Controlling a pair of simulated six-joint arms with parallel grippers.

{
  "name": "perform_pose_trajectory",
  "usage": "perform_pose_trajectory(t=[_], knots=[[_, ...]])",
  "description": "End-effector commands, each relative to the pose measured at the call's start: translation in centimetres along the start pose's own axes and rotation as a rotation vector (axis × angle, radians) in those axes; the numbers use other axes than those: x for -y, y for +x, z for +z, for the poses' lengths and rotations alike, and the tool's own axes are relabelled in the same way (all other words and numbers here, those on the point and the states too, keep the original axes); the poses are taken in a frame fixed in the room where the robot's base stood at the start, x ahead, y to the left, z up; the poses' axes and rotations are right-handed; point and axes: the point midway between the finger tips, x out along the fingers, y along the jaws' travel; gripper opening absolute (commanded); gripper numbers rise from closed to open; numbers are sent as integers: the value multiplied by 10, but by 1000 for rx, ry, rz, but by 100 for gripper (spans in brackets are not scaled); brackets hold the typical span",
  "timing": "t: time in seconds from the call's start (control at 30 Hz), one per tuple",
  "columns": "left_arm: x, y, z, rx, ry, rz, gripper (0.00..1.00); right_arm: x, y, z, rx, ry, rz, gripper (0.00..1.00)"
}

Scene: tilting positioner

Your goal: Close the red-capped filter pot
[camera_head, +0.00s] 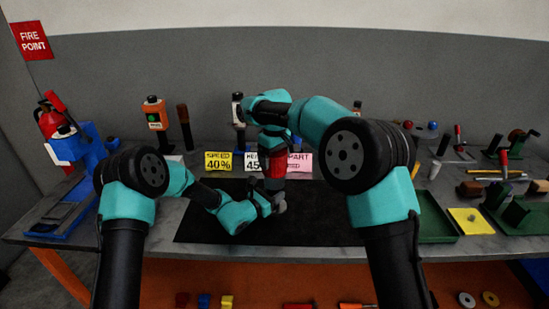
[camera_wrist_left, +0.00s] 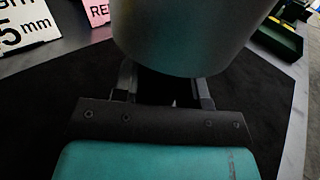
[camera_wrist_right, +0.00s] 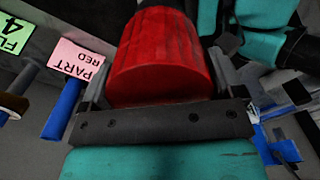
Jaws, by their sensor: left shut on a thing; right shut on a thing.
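The red ribbed cap (camera_wrist_right: 165,60) is between the fingers of my right gripper (camera_wrist_right: 160,90), which is shut on it. In the head view the cap (camera_head: 274,170) is above the dark mat, with my right gripper (camera_head: 273,140) coming down from above. The grey pot body (camera_wrist_left: 190,35) is between the fingers of my left gripper (camera_wrist_left: 165,88), which is shut on it. In the head view my left gripper (camera_head: 268,203) is low, just under the cap. The joint between cap and pot is hidden, so I cannot tell whether they touch.
A dark mat (camera_head: 205,225) covers the bench middle. Yellow (camera_head: 218,161), white (camera_head: 252,162) and pink (camera_head: 300,162) cards stand behind it. A green tray (camera_head: 437,228) and yellow pad (camera_head: 470,221) are at right. A blue tray (camera_head: 62,217) is at left.

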Motion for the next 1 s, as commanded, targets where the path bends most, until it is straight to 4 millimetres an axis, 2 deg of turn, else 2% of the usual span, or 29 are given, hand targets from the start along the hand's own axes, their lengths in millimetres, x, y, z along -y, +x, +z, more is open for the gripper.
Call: perform_pose_trajectory(t=[0.07, 0.1, 0.2, 0.47, 0.63, 0.77, 1.0], knots=[[0, 0, 0, 0, 0, 0, 0, 0, 0, 0, 0, 0, 0, 59], [0, 0, 0, 0, 0, 0, 0, 0, 0, 0, 0, 0, 0, 89], [0, 0, 0, 0, 0, 0, 0, 0, 0, 0, 0, 0, 0, 99], [0, 0, 0, 0, 0, 0, 0, 0, -1, 0, -1, 0, 0, 100], [0, 0, 0, 0, 0, 0, 0, 0, -9, 0, -3, 0, 1, 100], [0, 0, 0, 0, 0, 0, 0, 0, -25, 0, -3, 0, 1, 100], [0, 0, 0, 0, 0, 0, 0, 0, -69, -1, -4, 0, 1, 100]])
